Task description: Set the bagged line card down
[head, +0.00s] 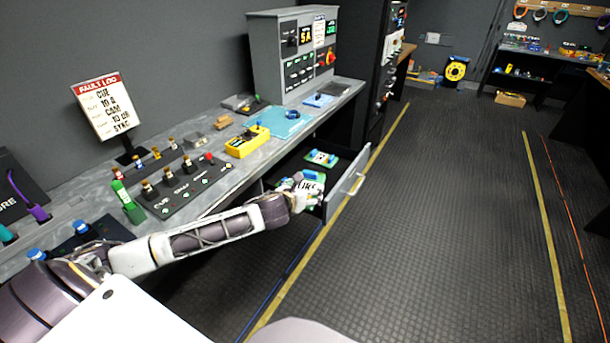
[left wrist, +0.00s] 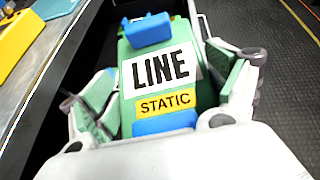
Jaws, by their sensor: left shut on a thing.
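The bagged line card (left wrist: 160,75) is green with a white "LINE" label, a yellow "STATIC" label and blue parts at both ends. It also shows in the head view (head: 313,180), at the open drawer (head: 345,187). My left gripper (left wrist: 163,98) is shut on it, with one finger on each side of the card. In the head view my left gripper (head: 303,190) is over the front part of the drawer. I cannot tell whether the card touches the drawer floor. My right gripper is not in view.
A second green card with blue parts (head: 321,158) lies farther back in the drawer. The bench above carries a yellow device (head: 247,142), a light-blue mat (head: 284,122) and a button panel (head: 180,187). The floor to the right is clear.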

